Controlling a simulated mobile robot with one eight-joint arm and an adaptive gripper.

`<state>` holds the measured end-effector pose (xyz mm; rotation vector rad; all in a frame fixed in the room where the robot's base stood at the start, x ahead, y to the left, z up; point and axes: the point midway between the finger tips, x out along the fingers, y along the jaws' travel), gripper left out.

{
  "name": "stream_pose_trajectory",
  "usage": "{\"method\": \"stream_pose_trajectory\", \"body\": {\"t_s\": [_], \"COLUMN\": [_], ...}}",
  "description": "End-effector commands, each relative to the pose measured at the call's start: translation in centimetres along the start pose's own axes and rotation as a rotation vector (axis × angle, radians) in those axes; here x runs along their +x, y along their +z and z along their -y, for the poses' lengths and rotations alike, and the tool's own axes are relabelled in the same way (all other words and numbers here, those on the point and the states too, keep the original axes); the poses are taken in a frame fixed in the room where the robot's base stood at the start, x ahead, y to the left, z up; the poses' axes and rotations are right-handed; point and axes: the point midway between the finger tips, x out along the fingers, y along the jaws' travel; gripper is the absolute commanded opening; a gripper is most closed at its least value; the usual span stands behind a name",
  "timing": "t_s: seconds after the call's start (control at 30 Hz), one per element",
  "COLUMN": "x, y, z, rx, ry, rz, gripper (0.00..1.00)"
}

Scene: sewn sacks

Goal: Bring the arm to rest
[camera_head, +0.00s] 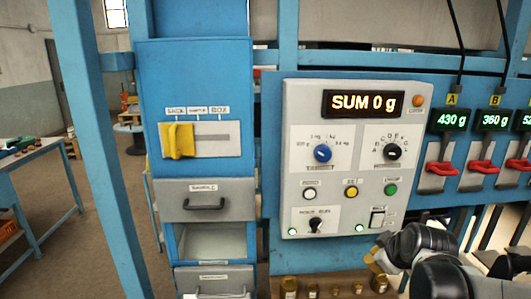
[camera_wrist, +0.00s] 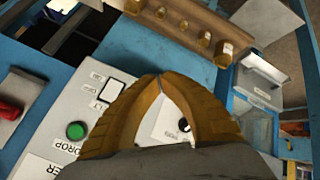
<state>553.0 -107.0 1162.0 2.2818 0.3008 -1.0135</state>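My gripper (camera_head: 376,256) is at the lower right of the head view, in front of the lower edge of the grey control panel (camera_head: 300,160). In the wrist view its two tan curved fingers (camera_wrist: 161,78) meet at the tips, with nothing seen between the tips. Through the gap behind the tips, the panel face and a black toggle switch (camera_wrist: 184,125) show. The toggle (camera_head: 315,226) stands at the panel's lower left in the head view. I cannot tell whether the fingers touch the panel.
The panel display reads SUM 0 g. Red handles (camera_head: 439,168) sit under displays A and B at right. A yellow slider handle (camera_head: 179,141) is at the SACK end, above a grey drawer (camera_head: 205,200). Several brass weights (camera_wrist: 204,39) stand on a ledge below the panel.

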Motion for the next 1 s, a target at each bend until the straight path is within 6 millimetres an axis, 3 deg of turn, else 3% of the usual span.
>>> {"method": "stream_pose_trajectory", "body": {"t_s": [0.03,0.2,0.3,0.43,0.6,1.0], "x": [-0.8,-4.8,-6.5,-8.0,-8.8,-8.9], "y": [0.5,2.1,3.9,6.1,7.8,7.9], "z": [2.7,9.8,13.6,17.2,19.3,19.5], "rx": [0.056,0.292,0.421,0.554,0.649,0.659], "ry": [-0.017,-0.06,-0.073,-0.081,-0.082,-0.081], "rz": [0.004,0.039,0.062,0.089,0.108,0.11], "gripper": [0.0,0.0,0.0,0.0,0.0,0.0]}}
